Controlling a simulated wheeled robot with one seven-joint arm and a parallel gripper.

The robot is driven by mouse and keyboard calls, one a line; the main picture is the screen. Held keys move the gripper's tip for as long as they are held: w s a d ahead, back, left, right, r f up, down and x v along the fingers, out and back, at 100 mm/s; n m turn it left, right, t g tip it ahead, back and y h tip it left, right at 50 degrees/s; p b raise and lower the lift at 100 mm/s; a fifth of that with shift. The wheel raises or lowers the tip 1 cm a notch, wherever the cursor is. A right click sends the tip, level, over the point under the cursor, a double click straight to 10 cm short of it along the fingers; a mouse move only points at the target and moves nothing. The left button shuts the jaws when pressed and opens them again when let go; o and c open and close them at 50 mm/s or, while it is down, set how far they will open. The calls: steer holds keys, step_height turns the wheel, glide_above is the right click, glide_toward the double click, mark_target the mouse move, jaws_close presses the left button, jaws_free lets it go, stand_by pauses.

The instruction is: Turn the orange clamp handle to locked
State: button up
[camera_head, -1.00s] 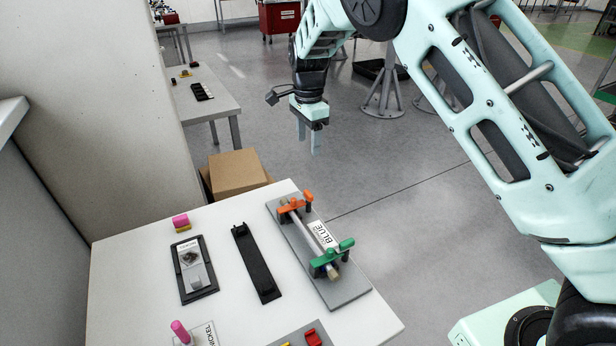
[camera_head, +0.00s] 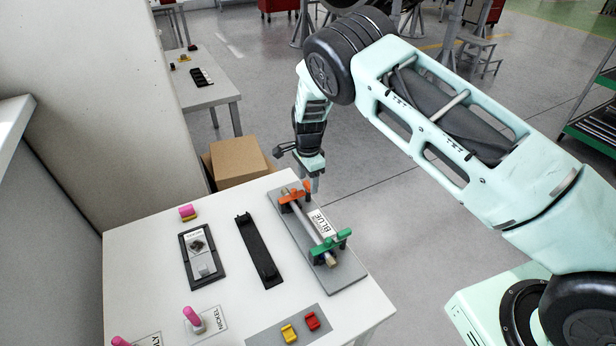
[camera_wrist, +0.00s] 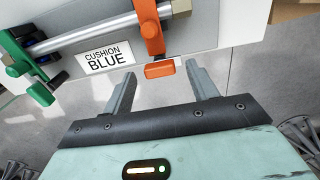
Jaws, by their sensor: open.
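The orange clamp (camera_head: 289,197) sits at the far end of a grey fixture plate (camera_head: 349,273), across a silver rod (camera_head: 309,228). In the wrist view the orange clamp (camera_wrist: 151,28) spans the rod, and its handle's block-like end (camera_wrist: 159,69) points toward my gripper. My gripper (camera_wrist: 160,72) is open and empty, with one finger on each side of that handle end and no visible contact. In the head view my gripper (camera_head: 313,184) is low beside the orange clamp, partly hidden by it.
A green clamp (camera_head: 331,244) holds the near end of the rod. A "CUSHION BLUE" label (camera_wrist: 105,57) lies beside the rod. A black holder (camera_head: 258,250), a dark tray (camera_head: 187,262) and red and yellow blocks are on the white table. A cardboard box (camera_head: 237,160) stands behind it.

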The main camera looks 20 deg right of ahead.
steer(key=shift+f, duration=0.55)
steer(key=c, duration=1)
